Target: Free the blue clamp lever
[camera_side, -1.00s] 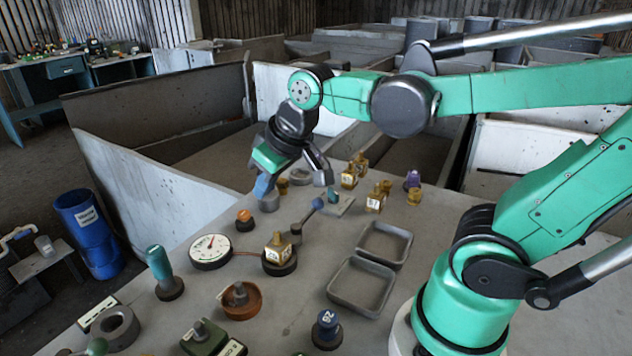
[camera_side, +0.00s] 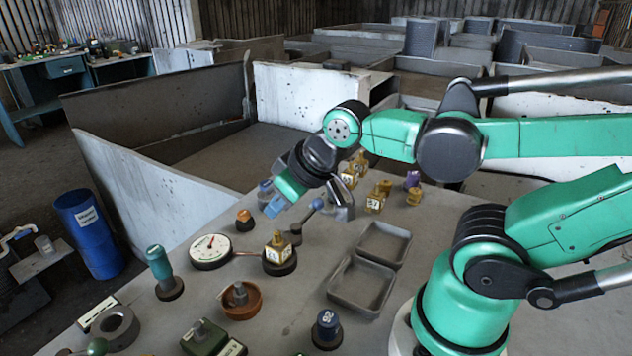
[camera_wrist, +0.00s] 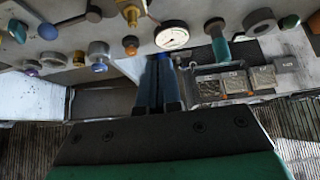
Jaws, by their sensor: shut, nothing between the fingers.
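The blue clamp lever (camera_side: 306,216) has a dark arm and a blue-grey ball knob. It slants up and right from beside a brass block on a round black base (camera_side: 279,265). My gripper (camera_side: 273,208) is to the left of the knob, above the table, with its blue fingers together and empty. In the wrist view the closed fingers (camera_wrist: 158,82) point toward the gauge. A dark lever with a round end (camera_wrist: 92,14) shows near the top left there. I cannot tell whether the fingers touch anything.
A dial gauge (camera_side: 210,251) and an orange-topped knob (camera_side: 245,220) stand left of the lever. A blue-topped grey cylinder (camera_wrist: 98,55) is close by. Brass blocks (camera_side: 375,201) stand behind. Two empty grey trays (camera_side: 362,285) lie to the right.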

